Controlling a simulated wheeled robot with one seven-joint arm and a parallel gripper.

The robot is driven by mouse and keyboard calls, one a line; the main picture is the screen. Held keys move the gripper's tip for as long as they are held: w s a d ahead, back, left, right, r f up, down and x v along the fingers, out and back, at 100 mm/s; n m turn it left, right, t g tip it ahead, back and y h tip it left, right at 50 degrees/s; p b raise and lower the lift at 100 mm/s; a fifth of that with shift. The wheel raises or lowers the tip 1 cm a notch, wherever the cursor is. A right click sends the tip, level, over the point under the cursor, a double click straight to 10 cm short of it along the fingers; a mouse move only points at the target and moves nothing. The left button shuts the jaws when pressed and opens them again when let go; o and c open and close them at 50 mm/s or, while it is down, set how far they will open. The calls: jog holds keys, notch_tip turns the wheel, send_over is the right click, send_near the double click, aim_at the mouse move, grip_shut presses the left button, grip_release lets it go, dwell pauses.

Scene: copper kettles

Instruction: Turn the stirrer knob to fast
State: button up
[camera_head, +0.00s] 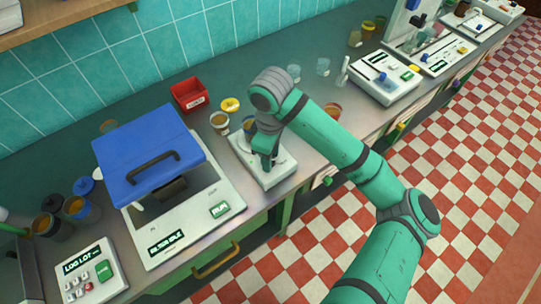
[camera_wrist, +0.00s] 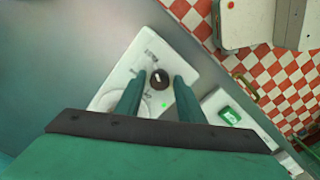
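The stirrer is a white box (camera_head: 274,178) on the bench in the head view, largely covered by my arm. In the wrist view its white top (camera_wrist: 178,62) carries a dark round knob (camera_wrist: 160,79) with a pale pointer mark. The small print around the knob is too small to read, so I cannot tell its setting. A green light shows on the top below the knob. My gripper (camera_wrist: 160,74) is open, with one finger on each side of the knob and visible gaps. In the head view my gripper (camera_head: 265,164) points down over the stirrer; the knob is hidden there.
A machine with a raised blue lid (camera_head: 150,150) stands left of the stirrer. A red bin (camera_head: 189,94) and several jars are behind it. Another white panel device (camera_head: 385,80) stands to the right. The bench front edge drops to a checkered floor.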

jog(key=shift+o, duration=0.3)
notch_tip(320, 180, up, 11)
dwell(0.5)
jog(key=shift+f, duration=0.15)
dwell(0.4)
